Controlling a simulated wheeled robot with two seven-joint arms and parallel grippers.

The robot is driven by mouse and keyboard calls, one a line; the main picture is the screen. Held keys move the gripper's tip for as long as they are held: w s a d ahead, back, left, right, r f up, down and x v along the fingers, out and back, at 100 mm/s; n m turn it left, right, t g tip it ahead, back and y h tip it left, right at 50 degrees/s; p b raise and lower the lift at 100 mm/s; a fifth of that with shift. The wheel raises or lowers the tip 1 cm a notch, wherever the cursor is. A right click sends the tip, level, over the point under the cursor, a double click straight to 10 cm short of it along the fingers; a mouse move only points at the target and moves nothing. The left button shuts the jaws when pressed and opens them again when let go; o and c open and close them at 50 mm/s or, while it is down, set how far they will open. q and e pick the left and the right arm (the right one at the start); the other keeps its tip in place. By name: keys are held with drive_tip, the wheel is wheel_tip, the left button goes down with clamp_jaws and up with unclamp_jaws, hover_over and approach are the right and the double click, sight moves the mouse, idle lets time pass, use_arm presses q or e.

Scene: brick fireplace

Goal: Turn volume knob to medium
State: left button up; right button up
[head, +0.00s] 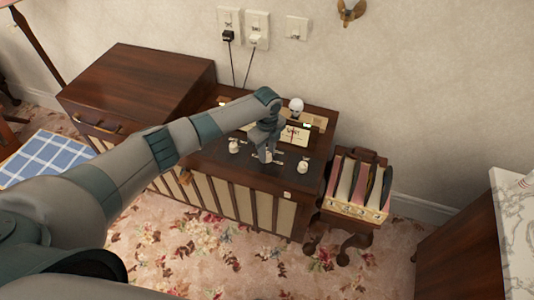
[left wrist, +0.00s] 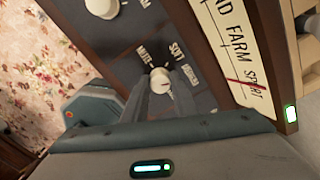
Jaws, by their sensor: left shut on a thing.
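The volume knob (left wrist: 160,78) is a small cream knob on the dark panel of a wooden radio cabinet (head: 250,184). Labels around it include MUTE and SOFT; another label is too blurred to read surely. My left gripper (head: 265,157) reaches down to the panel from the left, its fingers shut on the knob. The fingers also show in the left wrist view (left wrist: 166,100) and hide part of the knob. I cannot tell which label its pointer faces. My right gripper is not in view.
Other cream knobs sit at left (head: 234,146) and right (head: 302,167) on the panel. A tuning scale (left wrist: 238,50) lies behind. A record rack (head: 356,208) stands right of the cabinet, a wooden box (head: 140,80) left. Patterned carpet lies in front.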

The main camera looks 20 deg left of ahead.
use_arm(q)
drive_tip(key=shift+w+m, duration=0.1)
drive_tip(key=shift+m, duration=0.3)
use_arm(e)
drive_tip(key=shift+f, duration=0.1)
use_arm(q)
drive_tip(key=o, duration=1)
drive_tip(key=shift+o, duration=0.2)
drive_tip(key=shift+r, duration=0.2)
wheel_tip(320, 180, up, 17)
drive_tip(key=b, duration=0.3)
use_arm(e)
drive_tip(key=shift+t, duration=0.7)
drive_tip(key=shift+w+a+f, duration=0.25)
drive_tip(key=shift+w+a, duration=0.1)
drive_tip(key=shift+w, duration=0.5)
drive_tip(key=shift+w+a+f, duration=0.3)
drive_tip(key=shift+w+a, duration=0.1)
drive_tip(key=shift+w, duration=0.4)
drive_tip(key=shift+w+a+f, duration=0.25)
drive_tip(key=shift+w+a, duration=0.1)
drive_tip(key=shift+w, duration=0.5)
